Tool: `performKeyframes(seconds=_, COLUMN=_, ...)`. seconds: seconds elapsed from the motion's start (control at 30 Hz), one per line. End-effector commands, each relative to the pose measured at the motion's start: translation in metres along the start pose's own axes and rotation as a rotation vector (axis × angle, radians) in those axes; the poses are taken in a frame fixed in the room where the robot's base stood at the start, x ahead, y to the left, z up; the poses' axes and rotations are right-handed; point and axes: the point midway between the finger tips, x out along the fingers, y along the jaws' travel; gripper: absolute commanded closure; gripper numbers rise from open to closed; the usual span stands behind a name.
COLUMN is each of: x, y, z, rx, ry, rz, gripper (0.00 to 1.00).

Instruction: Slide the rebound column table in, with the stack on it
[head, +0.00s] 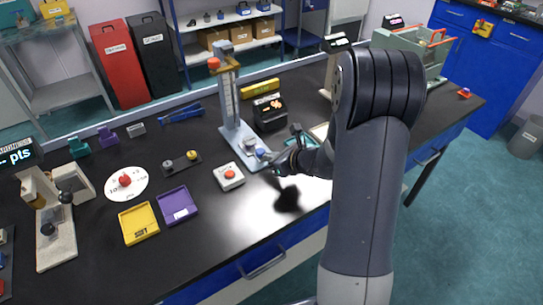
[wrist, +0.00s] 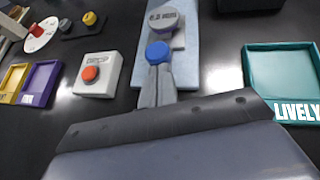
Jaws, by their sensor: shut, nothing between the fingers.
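The rebound column (head: 230,95) is a tall pale blue-grey stand with a red knob on top and a long base plate (wrist: 179,75). At the front of its base sits a round grey piece with lettering (wrist: 165,19), apparently the table with its stack; its layers cannot be told apart. A blue knob (wrist: 158,51) is on its near side. My gripper (wrist: 158,70) is shut and empty, its fingertips at the blue knob's near side, touching or nearly so. In the head view my gripper (head: 271,160) is at the front end of the base.
A white box with a red button (head: 229,175) stands left of the base. A teal tray (wrist: 283,72) marked LIVELY is to the right. Purple (head: 177,206) and yellow (head: 138,223) trays lie further left. A black box (head: 269,112) stands right of the column.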

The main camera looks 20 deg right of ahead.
Motion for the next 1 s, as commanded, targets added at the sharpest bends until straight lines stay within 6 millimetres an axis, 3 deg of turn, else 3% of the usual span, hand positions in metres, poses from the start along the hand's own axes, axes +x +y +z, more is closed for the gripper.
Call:
performKeyframes(seconds=0.27, x=0.003, y=-0.001, z=0.001, rx=-0.001, ry=0.000, rz=0.001, gripper=1.00)
performKeyframes(seconds=0.63, x=0.051, y=-0.015, z=0.028, rx=-0.002, ry=0.000, rz=0.002, gripper=1.00)
performKeyframes(seconds=1.0, x=0.055, y=-0.017, z=0.034, rx=-0.001, ry=-0.006, rz=0.000, gripper=1.00)
